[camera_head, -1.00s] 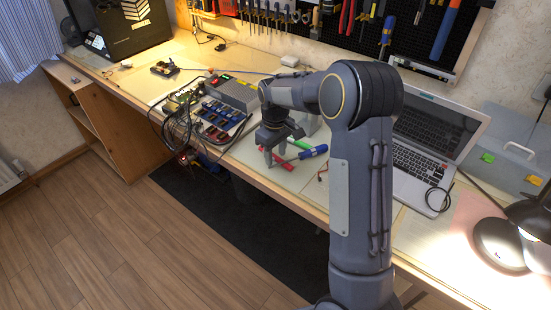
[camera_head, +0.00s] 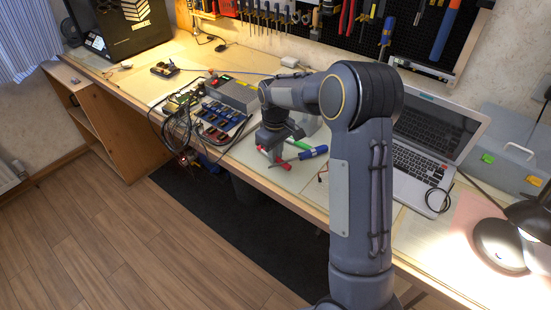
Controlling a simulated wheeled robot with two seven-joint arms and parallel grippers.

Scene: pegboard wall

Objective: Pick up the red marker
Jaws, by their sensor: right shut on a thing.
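The red marker (camera_head: 284,165) lies at the front part of the workbench, partly hidden by my right gripper (camera_head: 272,158). My right gripper points down over it and is shut on it. The marker is at or very near the bench top; I cannot tell whether there is a gap under it. A blue marker (camera_head: 313,152) lies just to the right, and a green marker (camera_head: 302,145) lies just behind. My left gripper is not in view.
Cables and a rack of coloured parts (camera_head: 222,118) lie to the left. The bench's front edge (camera_head: 290,200) is close to the gripper.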

